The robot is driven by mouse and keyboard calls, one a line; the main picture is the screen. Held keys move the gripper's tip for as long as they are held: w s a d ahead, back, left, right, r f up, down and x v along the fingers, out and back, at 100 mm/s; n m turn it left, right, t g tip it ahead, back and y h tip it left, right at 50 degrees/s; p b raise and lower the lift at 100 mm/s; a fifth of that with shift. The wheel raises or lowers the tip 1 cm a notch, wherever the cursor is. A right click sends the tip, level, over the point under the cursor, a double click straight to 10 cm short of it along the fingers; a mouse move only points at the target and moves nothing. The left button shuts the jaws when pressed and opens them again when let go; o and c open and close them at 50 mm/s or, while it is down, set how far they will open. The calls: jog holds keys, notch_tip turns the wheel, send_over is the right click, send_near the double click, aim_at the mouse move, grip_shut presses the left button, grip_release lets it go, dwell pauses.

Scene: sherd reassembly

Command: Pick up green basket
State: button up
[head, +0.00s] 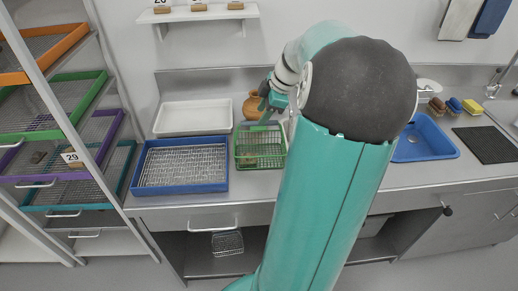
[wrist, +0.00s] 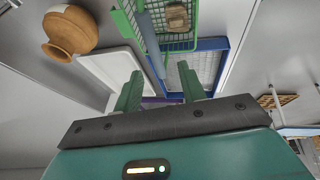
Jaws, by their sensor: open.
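The green basket (head: 262,164) is a small wire basket on the steel counter, right of a blue tray. In the wrist view the green basket (wrist: 180,46) is at the top, beyond my fingertips, with a brown piece (wrist: 178,17) inside it. My gripper (head: 273,99) is above the back of the basket in the head view. My arm hides the area to the basket's right.
A blue tray with a wire rack (head: 180,188) stands close left of the basket, a white tray (head: 193,119) behind it. A brown pot (head: 251,106) stands behind the basket; the pot (wrist: 70,35) is left in the wrist view. A blue basin (head: 425,140) is at right.

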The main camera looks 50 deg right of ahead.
aim_at(256, 125)
jog(key=x, duration=0.8)
jog(key=shift+w+d+f, duration=0.2)
jog(key=shift+d, duration=0.1)
jog(key=shift+f, duration=0.2)
dwell(0.4)
grip_shut()
